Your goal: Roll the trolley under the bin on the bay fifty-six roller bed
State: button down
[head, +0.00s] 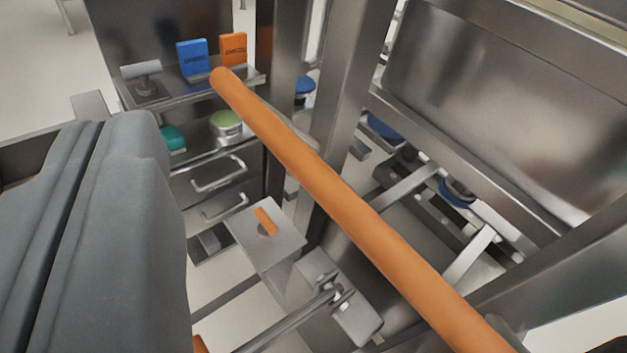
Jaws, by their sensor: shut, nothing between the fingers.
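My gripper (98,128) is the large grey shape at the left edge, shut with only a narrow dark groove along it. It holds nothing. An orange bar (330,195), which looks like a push handle, runs from the upper middle to the lower right. It is to the right of my gripper and apart from it in the picture. A large steel bin-like box (490,90) fills the upper right. Below it is a steel frame with slanted bars (470,255) and blue-hubbed wheels (458,192). No bay number is readable, and I cannot make out rollers.
A steel shelf (190,97) at the upper left holds blue (193,58) and orange (233,49) boxes. Drawers (215,185) are below it. A steel box with an orange lever (266,221) and a metal rod (290,322) stand low in the middle. A steel post (350,90) rises behind the bar.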

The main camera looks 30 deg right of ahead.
jog(key=w+d+f+n+g+h, duration=0.25)
jog(key=w+f+g, duration=0.2)
jog(key=f, duration=0.45)
jog(key=w+d+f+n+g+h, duration=0.25)
jog(key=w+f+n, duration=0.2)
jog(key=f, duration=0.45)
jog(key=w+d+f+n+g+h, duration=0.1)
jog(key=w+f+n+g+h, duration=0.3)
jog(key=f, duration=0.5)
jog(key=w+f+n+h, duration=0.8)
jog(key=w+n, duration=0.2)
jog(key=w, duration=0.1)
jog(key=w+x, duration=0.1)
jog(key=x, duration=1.2)
jog(key=shift+w+d+r+t, duration=0.15)
jog(key=shift+w+d+t, duration=0.05)
jog(key=shift+t, duration=0.2)
jog(key=shift+d, duration=0.1)
